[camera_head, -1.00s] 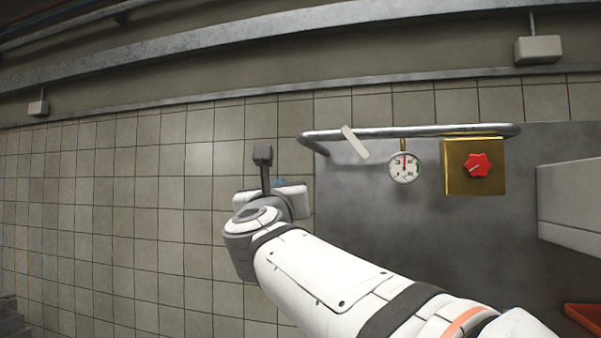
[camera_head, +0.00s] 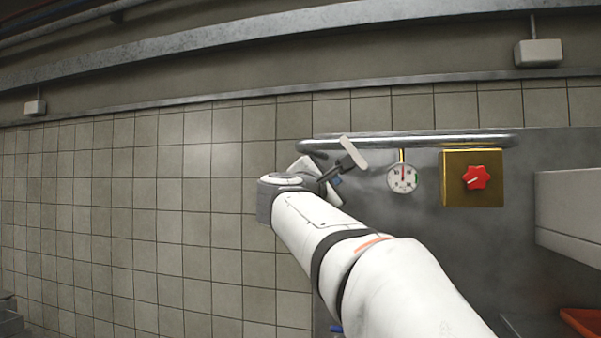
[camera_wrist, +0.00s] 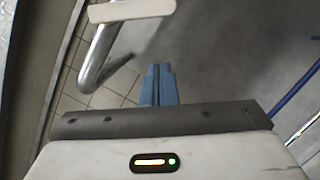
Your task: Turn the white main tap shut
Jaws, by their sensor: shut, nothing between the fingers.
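The white main tap (camera_head: 354,153) is a flat white lever on the metal pipe (camera_head: 440,139), slanting down to the right in the head view. In the wrist view the white lever (camera_wrist: 130,10) lies across the top, over the bent pipe end (camera_wrist: 90,75). My gripper (camera_head: 345,170) is just below and left of the lever. In the wrist view its blue fingers (camera_wrist: 158,72) are together, empty, and apart from the lever in the picture. Whether any part of my gripper touches the lever in the head view is unclear.
A round pressure gauge (camera_head: 402,178) hangs under the pipe, right of the lever. A brass box (camera_head: 455,190) with a red knob (camera_head: 477,177) is farther right. A pale box (camera_head: 570,215) and an orange tray (camera_head: 585,320) are at the right edge. The tiled wall at left is clear.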

